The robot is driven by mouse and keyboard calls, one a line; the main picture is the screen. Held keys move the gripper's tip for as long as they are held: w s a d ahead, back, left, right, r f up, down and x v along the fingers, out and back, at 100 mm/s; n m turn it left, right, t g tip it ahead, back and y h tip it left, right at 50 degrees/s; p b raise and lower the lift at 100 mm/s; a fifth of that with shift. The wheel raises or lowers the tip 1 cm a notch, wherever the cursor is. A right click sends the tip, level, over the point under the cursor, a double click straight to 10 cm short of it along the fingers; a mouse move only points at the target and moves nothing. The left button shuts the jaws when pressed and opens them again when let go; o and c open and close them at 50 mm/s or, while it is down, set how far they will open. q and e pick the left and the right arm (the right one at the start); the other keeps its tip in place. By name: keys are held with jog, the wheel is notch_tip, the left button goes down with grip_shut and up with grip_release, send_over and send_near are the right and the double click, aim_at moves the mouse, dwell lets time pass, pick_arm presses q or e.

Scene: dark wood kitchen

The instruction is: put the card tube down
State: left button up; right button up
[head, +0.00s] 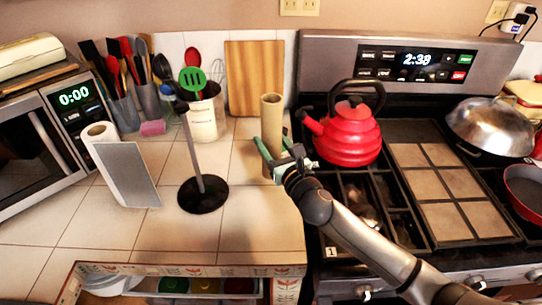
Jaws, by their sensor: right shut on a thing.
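The card tube (272,118) is a tan upright cylinder at the right edge of the tiled counter, beside the stove. My right gripper (269,154) reaches in from the lower right and is shut on the tube's lower half, with green fingers against it. The tube's base is partly hidden by the gripper, so I cannot tell whether it touches the counter. My left gripper is not in view.
A black-based stand (203,194) with a grey post stands left of the tube. A paper roll (100,132) and grey panel (128,174) are farther left. A white utensil crock (203,119) and cutting board (254,78) stand behind. A red kettle (350,133) sits on the stove. Front counter tiles (254,222) are clear.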

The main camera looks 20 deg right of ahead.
jog(key=shift+w+d+f, duration=0.1)
jog(key=shift+w+f, duration=0.3)
jog(key=shift+f, duration=0.2)
jog(key=shift+w+f+b, duration=0.15)
jog(key=shift+f+b, duration=0.55)
jog(key=shift+f, duration=0.9)
jog(key=shift+f, duration=0.1)
jog(key=shift+f, duration=0.15)
jog(key=o, duration=1.3)
